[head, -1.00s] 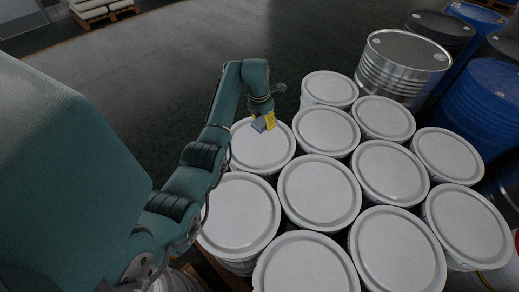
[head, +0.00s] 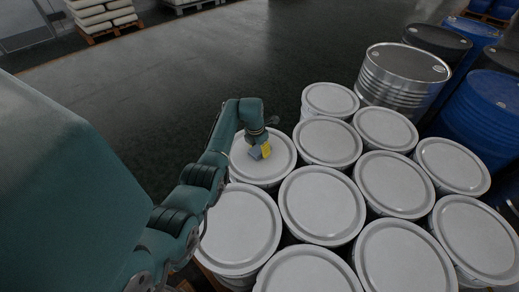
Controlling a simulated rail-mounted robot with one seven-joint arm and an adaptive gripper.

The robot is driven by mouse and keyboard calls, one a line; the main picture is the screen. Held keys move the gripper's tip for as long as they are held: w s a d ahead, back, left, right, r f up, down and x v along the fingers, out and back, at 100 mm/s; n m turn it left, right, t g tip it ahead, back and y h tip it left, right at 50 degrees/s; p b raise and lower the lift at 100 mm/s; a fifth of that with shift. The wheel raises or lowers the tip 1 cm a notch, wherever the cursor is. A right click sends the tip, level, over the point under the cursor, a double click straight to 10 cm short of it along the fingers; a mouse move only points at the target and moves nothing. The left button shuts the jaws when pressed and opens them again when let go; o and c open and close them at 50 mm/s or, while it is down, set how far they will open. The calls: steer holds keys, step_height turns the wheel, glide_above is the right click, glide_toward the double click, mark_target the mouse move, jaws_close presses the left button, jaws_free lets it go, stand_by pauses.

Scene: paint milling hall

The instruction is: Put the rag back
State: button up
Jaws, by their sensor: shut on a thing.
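My gripper (head: 261,150) is small in the head view, at the end of my green arm. It is over the far-left white bucket lid (head: 272,172). A small blue-grey piece, seemingly the rag (head: 255,153), shows at its fingertips beside a yellow patch. The gripper is shut on it. The arm and gripper hide part of the rag. I cannot tell whether the rag touches the lid.
Several white lidded buckets (head: 322,204) stand close together in rows. A steel drum (head: 402,75) and blue drums (head: 481,105) stand at the right back. Pallets with white sacks (head: 103,14) are at the far left. The floor (head: 190,75) behind the buckets is clear.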

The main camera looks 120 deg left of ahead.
mark_target(256, 151)
steer(key=o, duration=1.2)
steer(key=shift+f, duration=0.1)
steer(key=r+p, duration=0.1)
steer(key=r, duration=0.3)
steer(key=d+r, duration=0.1)
steer(key=r, duration=0.3)
steer(key=r+p, duration=0.1)
steer(key=r, duration=0.3)
steer(key=shift+s+d+p, duration=0.25)
steer(key=shift+d+p, duration=0.05)
steer(key=shift+d, duration=0.1)
